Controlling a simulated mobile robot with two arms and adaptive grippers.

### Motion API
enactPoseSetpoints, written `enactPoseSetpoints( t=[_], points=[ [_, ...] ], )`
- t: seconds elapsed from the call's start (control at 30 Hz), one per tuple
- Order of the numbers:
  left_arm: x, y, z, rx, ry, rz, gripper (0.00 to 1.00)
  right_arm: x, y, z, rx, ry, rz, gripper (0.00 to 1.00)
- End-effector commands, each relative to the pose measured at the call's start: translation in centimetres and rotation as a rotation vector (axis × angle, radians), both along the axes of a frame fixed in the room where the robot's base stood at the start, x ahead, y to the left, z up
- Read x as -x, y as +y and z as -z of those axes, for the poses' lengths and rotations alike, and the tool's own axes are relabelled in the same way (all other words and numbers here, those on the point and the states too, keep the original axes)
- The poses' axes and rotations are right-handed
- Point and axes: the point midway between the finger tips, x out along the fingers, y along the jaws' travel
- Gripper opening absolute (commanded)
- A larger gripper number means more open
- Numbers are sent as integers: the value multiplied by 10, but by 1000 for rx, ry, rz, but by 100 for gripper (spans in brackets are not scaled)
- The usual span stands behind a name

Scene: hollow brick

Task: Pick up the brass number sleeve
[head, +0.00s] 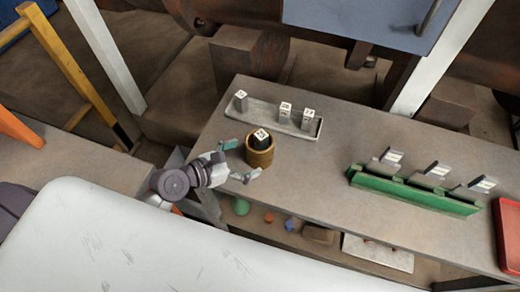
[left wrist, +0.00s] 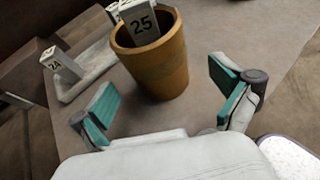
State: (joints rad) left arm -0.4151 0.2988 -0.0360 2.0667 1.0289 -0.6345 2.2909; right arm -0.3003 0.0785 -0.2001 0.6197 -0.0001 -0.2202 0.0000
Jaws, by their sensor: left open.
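The brass number sleeve (head: 259,157) is a round, open-topped brass cup standing upright on the table. A block (head: 261,136) marked 25 stands in it and sticks out of the top. In the left wrist view the sleeve (left wrist: 160,70) is ahead, with the block (left wrist: 140,25) leaning in it. My left gripper (head: 243,161) is open at the sleeve's left side, its green-padded fingers spread toward it. In the left wrist view the gripper (left wrist: 164,92) is empty, with the sleeve beyond and between the fingertips. My right gripper is not in view.
A pale tray (head: 262,115) with three numbered blocks lies behind the sleeve. A green rack (head: 412,192) with three upright holders stands to the right, and a red tray (head: 509,235) at the far right. The table between sleeve and rack is clear. Small objects sit on a lower shelf.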

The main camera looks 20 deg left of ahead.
Motion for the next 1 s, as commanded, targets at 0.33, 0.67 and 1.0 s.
enactPoseSetpoints(
  t=[0.33,0.67,1.0],
  points=[
    [-32,-18,11,0,-1,1,100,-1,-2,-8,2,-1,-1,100],
    [-46,-29,21,-2,0,1,100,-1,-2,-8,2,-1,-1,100],
    [-45,-28,21,-3,1,1,58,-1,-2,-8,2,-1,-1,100]
  ],
)
